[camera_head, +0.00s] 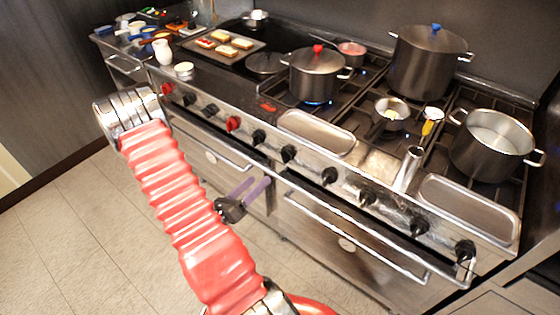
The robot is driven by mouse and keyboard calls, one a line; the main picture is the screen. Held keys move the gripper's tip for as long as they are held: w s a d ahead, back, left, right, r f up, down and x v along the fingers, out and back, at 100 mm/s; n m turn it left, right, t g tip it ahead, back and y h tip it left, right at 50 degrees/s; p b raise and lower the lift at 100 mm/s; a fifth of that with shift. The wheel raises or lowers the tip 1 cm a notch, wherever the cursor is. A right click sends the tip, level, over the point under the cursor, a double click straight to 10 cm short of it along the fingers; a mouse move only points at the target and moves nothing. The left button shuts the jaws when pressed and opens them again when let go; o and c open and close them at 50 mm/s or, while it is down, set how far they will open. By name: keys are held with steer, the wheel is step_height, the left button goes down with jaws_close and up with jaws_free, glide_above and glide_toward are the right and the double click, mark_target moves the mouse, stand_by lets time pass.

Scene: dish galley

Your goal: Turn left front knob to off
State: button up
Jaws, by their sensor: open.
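A row of knobs runs along the front panel of the steel range (310,165). A red knob (167,89) is at the far left end, and a second red knob (233,124) is further right. Black knobs fill the rest, such as one beside the first red knob (190,99) and one right of the second (258,137). I cannot tell which one is the left front knob, and the knob markings are too small to read. My gripper (255,187), with purple fingers, is open and empty. In the picture it appears below the knobs, over the left oven door.
A blue-lidded stockpot (430,60), an open pot (492,145) and a small pan (391,113) are also on the range. Oven handles (352,235) stick out in front. The tiled floor (70,235) at left is clear.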

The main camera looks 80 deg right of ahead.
mark_target(285, 156)
steer(key=shift+x, duration=6.85)
steer(key=shift+s, duration=0.1)
steer(key=shift+c, duration=0.7)
steer(key=c, duration=0.9)
steer(key=shift+a, duration=0.25)
steer(key=shift+c, duration=0.4)
steer(key=shift+d, duration=0.15)
